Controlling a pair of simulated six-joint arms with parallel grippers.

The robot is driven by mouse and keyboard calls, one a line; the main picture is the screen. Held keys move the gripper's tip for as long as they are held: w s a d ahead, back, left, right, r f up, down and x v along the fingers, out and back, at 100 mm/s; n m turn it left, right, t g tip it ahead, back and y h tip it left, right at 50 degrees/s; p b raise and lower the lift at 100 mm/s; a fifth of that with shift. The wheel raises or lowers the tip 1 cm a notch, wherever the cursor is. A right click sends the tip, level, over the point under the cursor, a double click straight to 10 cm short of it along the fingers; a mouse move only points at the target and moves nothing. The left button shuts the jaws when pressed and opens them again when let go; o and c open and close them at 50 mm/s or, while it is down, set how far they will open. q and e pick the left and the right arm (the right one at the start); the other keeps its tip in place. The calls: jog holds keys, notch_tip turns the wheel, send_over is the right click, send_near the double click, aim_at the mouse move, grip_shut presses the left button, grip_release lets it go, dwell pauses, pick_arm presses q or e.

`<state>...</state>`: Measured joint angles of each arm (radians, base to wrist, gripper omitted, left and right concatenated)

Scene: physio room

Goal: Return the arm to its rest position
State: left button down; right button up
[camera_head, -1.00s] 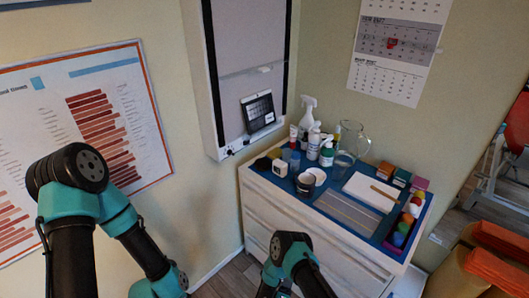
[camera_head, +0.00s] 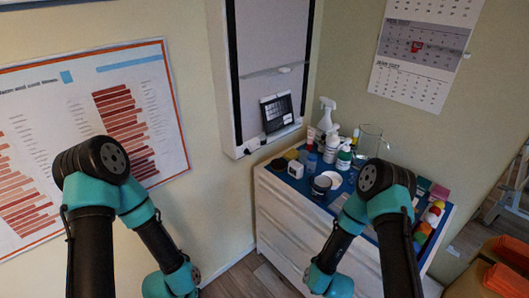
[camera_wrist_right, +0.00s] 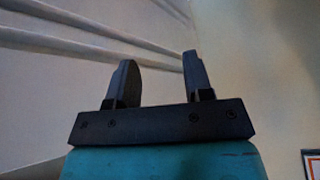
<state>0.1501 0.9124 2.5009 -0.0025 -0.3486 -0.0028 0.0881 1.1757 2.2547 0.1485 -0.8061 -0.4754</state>
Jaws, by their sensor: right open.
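My right gripper (camera_wrist_right: 158,85) shows in the right wrist view with its two dark fingers apart and nothing between them. Beyond the fingers are pale drawer fronts (camera_wrist_right: 70,45) and a plain wall. In the head view my right arm is folded, its elbow raised in front of the drawer cabinet (camera_head: 285,225), and its gripper is out of sight. My left arm is folded at the left of the head view, and its gripper is not visible either.
The cabinet's blue top holds a spray bottle (camera_head: 326,118), a glass jug (camera_head: 370,140), a dark cup (camera_head: 321,186) and several small bottles and coloured items. My right arm hides part of it. A wall cabinet (camera_head: 270,60) with a tablet (camera_head: 277,113) hangs behind.

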jog(key=s+d+r+m+g+y, duration=0.2)
jog(key=s+r+g, duration=0.3)
jog(key=s+r, duration=0.3)
jog(key=s+m, duration=0.1)
jog(key=s, duration=0.2)
jog(key=shift+s+m, duration=0.2)
jog(key=shift+m, duration=0.2)
